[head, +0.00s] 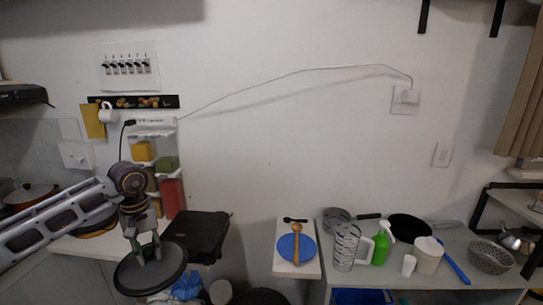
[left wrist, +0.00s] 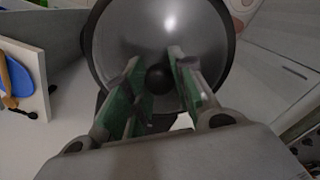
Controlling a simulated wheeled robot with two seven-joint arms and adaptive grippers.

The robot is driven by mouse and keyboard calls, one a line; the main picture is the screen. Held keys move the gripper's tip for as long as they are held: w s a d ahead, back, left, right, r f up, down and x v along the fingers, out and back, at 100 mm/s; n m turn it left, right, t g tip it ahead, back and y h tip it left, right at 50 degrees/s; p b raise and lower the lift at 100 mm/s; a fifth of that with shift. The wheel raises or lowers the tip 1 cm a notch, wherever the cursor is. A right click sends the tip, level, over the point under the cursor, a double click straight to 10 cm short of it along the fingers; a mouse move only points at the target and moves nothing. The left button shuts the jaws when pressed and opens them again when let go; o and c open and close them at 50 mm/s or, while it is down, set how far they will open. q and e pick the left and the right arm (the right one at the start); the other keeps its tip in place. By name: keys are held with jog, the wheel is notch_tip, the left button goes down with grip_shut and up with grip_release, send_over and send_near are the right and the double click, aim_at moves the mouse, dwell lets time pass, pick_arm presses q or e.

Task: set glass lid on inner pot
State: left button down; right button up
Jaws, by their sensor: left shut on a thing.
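A round dark lid (head: 165,277) hangs level below my left gripper (head: 146,248) in the head view, near the front of the left counter. In the left wrist view the lid (left wrist: 120,40) looks like grey glass with a dark rim. Its black knob (left wrist: 158,78) sits between the two green-padded fingers of my left gripper (left wrist: 158,85), which is shut on it. I cannot pick out the inner pot for certain; the lid and my arm hide part of the counter and floor. My right gripper is not in view.
A black flat appliance (head: 203,228) stands right of the lid. A small white stand with a blue plate (head: 290,250) is further right. A shelf at the right holds pans, a grater (head: 345,247), a green spray bottle (head: 380,250) and a colander (head: 490,257). A pan (head: 30,193) sits at far left.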

aim_at(175, 251)
pick_arm(q)
jog(key=shift+w+m, duration=1)
jog(key=shift+m, duration=0.2)
jog(key=shift+w+d+f+m, duration=0.15)
jog(key=shift+w+f+m, duration=0.05)
jog(key=shift+w+m, duration=0.45)
jog(key=d+f, duration=0.1)
jog(key=d+f+m, duration=0.1)
jog(key=d+f, duration=0.1)
jog(key=d+f+m, duration=0.1)
jog(key=d+f, duration=0.1)
jog(key=shift+w, duration=0.3)
jog(key=s+d+f+m, duration=0.1)
jog(key=s+d+f, duration=0.3)
jog(key=d+f, duration=0.3)
jog(key=shift+s+f, duration=0.15)
jog(key=shift+f, duration=0.6)
